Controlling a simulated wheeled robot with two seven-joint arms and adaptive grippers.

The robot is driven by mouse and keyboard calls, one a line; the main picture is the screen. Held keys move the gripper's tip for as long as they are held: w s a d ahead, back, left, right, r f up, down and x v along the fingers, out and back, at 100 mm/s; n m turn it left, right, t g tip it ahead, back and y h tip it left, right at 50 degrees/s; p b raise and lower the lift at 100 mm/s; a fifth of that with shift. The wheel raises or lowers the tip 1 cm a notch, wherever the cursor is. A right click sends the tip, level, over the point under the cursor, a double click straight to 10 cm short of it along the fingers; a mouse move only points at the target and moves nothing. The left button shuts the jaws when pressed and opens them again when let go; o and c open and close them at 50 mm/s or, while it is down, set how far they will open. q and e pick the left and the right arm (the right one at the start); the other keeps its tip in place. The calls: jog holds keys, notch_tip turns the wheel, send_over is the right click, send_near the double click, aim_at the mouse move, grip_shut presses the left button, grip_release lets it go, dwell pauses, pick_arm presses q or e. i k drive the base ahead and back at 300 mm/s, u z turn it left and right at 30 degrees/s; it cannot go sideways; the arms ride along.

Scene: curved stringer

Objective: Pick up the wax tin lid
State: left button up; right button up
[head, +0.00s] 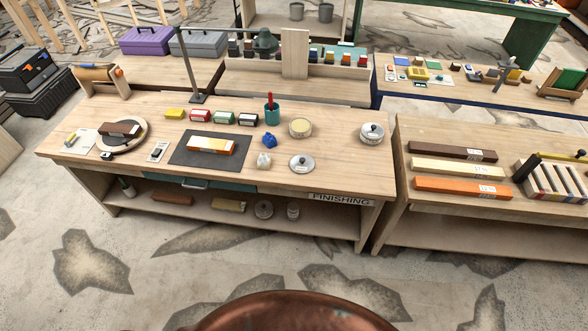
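A flat round grey lid (301,163) with a small dark knob lies on the finishing bench top (340,180), near its front edge and right of the middle. I take it for the wax tin lid. An open round tin (300,128) with pale yellow wax stands just behind it. Another round grey tin (371,135) with a knob on top stands at the bench's right end. Neither of my grippers shows in the head view.
A crumpled white lump (264,160) and a blue lump (269,140) lie left of the lid. A teal cup (272,115) stands farther back. A dark mat (210,147) holds an orange-and-white block. Bare wood surrounds the lid's right side.

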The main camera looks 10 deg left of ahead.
aim_at(300, 163)
jog(key=u, duration=0.55)
jog(key=i, duration=1.35)
jog(key=z, duration=0.5)
